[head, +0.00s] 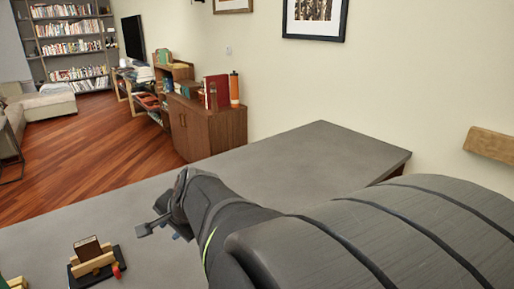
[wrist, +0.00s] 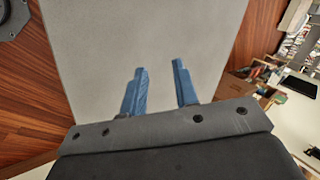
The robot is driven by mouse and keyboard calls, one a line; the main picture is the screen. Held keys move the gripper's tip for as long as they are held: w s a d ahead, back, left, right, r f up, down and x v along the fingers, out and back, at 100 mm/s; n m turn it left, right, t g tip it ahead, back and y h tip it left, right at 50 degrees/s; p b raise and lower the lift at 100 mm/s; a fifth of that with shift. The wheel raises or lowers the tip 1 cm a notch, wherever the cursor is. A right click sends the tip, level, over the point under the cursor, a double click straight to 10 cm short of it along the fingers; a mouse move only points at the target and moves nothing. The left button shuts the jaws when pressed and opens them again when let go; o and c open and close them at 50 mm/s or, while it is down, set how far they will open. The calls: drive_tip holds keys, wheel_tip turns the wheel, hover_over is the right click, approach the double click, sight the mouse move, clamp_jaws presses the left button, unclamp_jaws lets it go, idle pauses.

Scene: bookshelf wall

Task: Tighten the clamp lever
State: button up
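A small clamp fixture (head: 80,280) stands on the grey table at the lower left of the head view. It has a black base, light wooden jaws and a dark brown block standing between them. A small red part (head: 117,270), which looks like the lever, sits at its right side; its exact angle is too small to tell. My gripper (wrist: 161,67) is open, its two blue fingers apart with nothing between them. In the head view my gripper (head: 172,232) is up and to the right of the fixture, apart from it. The fixture is not seen in the wrist view.
The grey table (head: 290,160) is clear beyond my arm. A yellow, green and red object (head: 14,283) is cut off at the lower left edge. A wooden cabinet (head: 205,125) with books and an orange bottle (head: 234,89) stands beyond the table by the wall.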

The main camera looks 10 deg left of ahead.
drive_tip(key=f+m+g, duration=0.1)
drive_tip(key=a+f+m+g, duration=0.1)
drive_tip(key=w+f+m+g, duration=0.1)
drive_tip(key=m+g, duration=0.1)
drive_tip(key=shift+a+f, duration=0.1)
drive_tip(key=shift+a, duration=0.1)
clamp_jaws()
drive_tip(key=m+g, duration=0.1)
drive_tip(key=a+m+g+y, duration=0.1)
drive_tip(key=w+f+m+g, duration=0.1)
drive_tip(key=m+g, duration=0.1)
drive_tip(key=shift+a+y, duration=0.15)
drive_tip(key=shift+y, duration=0.15)
